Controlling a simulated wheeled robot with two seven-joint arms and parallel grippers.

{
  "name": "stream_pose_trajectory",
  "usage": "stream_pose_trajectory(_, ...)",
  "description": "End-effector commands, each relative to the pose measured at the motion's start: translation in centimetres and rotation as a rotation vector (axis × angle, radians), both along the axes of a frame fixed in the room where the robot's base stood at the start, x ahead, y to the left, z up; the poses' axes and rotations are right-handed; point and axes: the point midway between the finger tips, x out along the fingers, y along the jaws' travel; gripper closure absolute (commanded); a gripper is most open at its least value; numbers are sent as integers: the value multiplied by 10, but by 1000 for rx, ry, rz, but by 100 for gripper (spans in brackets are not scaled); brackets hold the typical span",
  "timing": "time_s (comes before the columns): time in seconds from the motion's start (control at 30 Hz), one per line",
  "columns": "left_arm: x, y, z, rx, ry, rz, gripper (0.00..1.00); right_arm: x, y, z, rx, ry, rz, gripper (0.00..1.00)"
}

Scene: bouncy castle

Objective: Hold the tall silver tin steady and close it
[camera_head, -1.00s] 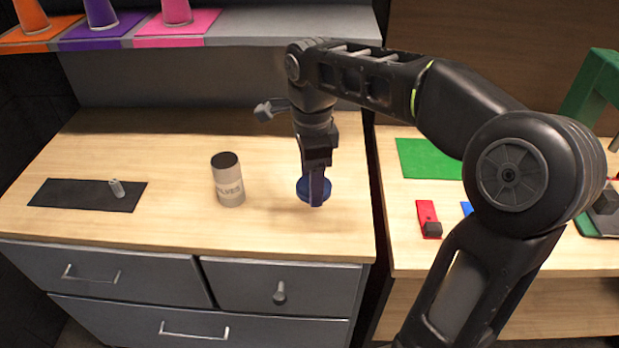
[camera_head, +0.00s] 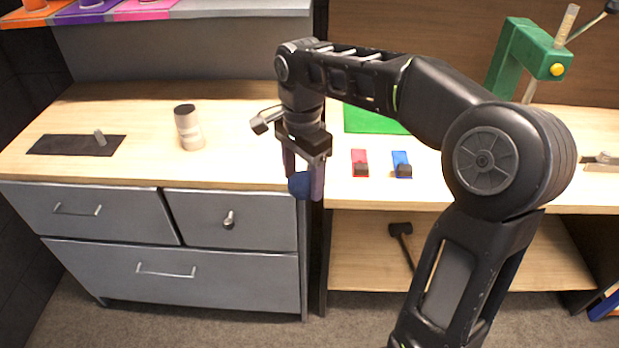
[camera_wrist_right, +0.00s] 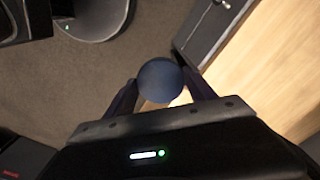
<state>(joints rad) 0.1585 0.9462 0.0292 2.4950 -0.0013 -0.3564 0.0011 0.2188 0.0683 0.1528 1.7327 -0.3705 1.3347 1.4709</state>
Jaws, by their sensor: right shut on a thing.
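The tall silver tin (camera_head: 188,128) stands upright on the left wooden counter in the head view. Its top looks dark and open, and a pale label wraps its side. My right gripper (camera_head: 303,190) is shut on a round dark blue lid (camera_head: 298,184). It holds the lid to the right of the tin, near the counter's front right corner. The lid also shows between the fingers in the right wrist view (camera_wrist_right: 160,80). My left gripper is in neither view, and nothing grips the tin.
A dark mat (camera_head: 72,145) with a small grey piece (camera_head: 99,138) lies left of the tin. Red (camera_head: 359,157) and blue (camera_head: 401,158) items lie on the right bench beside a green mat (camera_head: 372,119). The counter between tin and gripper is clear.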

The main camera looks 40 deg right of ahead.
Motion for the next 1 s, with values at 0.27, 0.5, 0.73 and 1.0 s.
stream_pose_trajectory(0.27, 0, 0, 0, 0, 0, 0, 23, 25, 13, -18, 2, 1, 419, 73)
stream_pose_trajectory(0.5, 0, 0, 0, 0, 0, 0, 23, 60, 54, -63, 6, 5, 1023, 73)
stream_pose_trajectory(0.73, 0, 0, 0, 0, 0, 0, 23, 76, 106, -108, 3, 1, 1399, 73)
stream_pose_trajectory(1.0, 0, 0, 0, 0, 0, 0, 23, 77, 118, -118, 1, -1, 1456, 73)
